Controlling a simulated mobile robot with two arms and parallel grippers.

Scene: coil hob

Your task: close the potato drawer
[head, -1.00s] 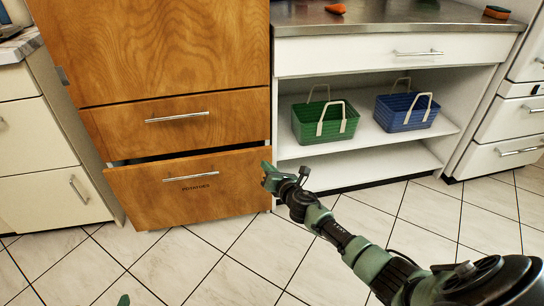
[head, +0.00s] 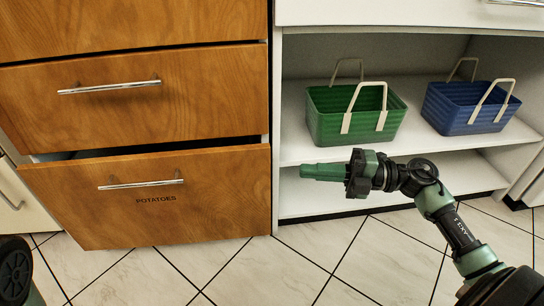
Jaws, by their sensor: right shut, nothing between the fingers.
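The wooden potato drawer (head: 150,205) is the bottom drawer of the wooden cabinet at the left. Its front carries the word POTATOES and a silver bar handle (head: 141,184). It stands a little open: a dark gap shows along its top edge, and its front stands out from the drawer above. My right gripper (head: 304,171) is shut and empty, its green fingers pointing left. In the picture it lies to the right of the drawer front, in front of the white shelf unit, apart from the handle. My left gripper is not in view.
A wooden drawer (head: 140,100) above is shut. A green basket (head: 352,118) and a blue basket (head: 466,108) stand on the upper level of the white shelf unit (head: 300,205). The tiled floor (head: 300,255) in front is clear.

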